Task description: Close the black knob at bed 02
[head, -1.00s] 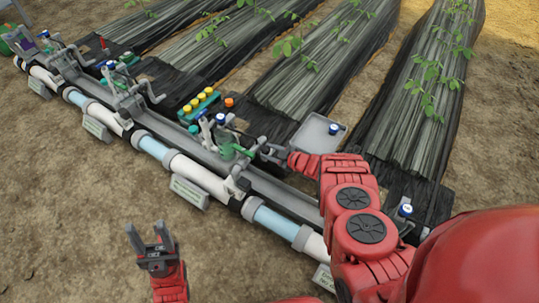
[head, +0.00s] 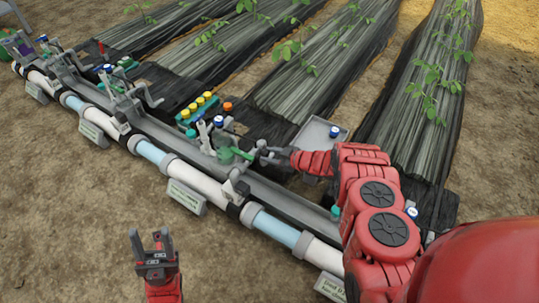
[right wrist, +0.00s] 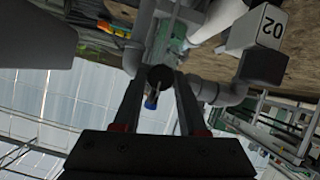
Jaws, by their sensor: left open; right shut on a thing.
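The black knob (right wrist: 160,77) shows in the right wrist view as a dark round end between the fingertips. My right gripper (right wrist: 160,84) is shut on it. A white block marked 02 (right wrist: 270,28) is up and to the right of the knob there. In the head view my right gripper (head: 264,153) is at the pipe rail, beside a green part (head: 228,155); the knob is too small to make out there. My left gripper (head: 152,248) is open and empty over bare soil, in front of the rail.
The grey pipe rail (head: 185,118) with valves and brackets runs diagonally across the head view. A grey tray (head: 312,138) with a blue-capped item lies behind my right gripper. A teal rack (head: 198,108) with yellow tops stands left of it. The soil in front is clear.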

